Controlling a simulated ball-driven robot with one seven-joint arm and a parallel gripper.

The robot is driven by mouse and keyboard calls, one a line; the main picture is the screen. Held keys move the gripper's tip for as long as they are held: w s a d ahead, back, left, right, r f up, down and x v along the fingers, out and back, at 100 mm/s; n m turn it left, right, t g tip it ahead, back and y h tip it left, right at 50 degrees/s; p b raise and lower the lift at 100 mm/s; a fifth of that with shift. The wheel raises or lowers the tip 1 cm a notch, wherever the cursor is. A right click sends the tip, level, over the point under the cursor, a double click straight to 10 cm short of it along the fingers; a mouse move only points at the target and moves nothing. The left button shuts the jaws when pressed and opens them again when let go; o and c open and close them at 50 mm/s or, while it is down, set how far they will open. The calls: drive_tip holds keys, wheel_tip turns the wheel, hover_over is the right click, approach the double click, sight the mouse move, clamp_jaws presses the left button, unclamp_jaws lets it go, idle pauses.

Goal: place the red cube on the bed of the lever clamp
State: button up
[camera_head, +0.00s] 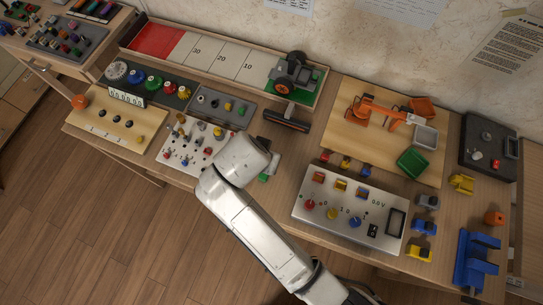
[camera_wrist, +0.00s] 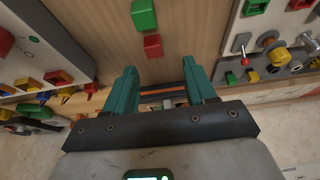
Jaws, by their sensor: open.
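The red cube (camera_wrist: 153,46) lies on the wooden table in the wrist view, just beyond and between my open fingertips. My gripper (camera_wrist: 160,68) has two teal fingers spread apart with nothing held. A green cube (camera_wrist: 143,15) lies close to the red cube, farther from the fingers. In the head view my gripper (camera_head: 272,166) is over the middle of the table, and my arm hides the red cube. I cannot pick out the lever clamp for sure; a blue fixture (camera_head: 476,258) stands at the table's right end.
A silver control panel (camera_head: 340,222) is right of my gripper and a white switch board (camera_head: 183,153) is left. A dark-handled brush-like tool (camera_head: 286,119) and a long numbered tray (camera_head: 215,54) lie behind. Small blocks such as a yellow one (camera_head: 461,184) crowd the right end.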

drive_tip(key=shift+s+d+p+x, duration=0.1)
drive_tip(key=shift+p+x, duration=0.05)
drive_tip(key=shift+x, duration=0.8)
drive_tip(key=shift+s+d+p+x, duration=0.1)
drive_tip(key=shift+d+x, duration=0.05)
drive_tip(key=shift+x, duration=0.75)
drive_tip(key=shift+s+d+p+x, duration=0.1)
drive_tip(key=shift+p+x, duration=0.05)
drive_tip(key=shift+x, duration=0.8)
drive_tip(key=shift+c, duration=0.4)
clamp_jaws()
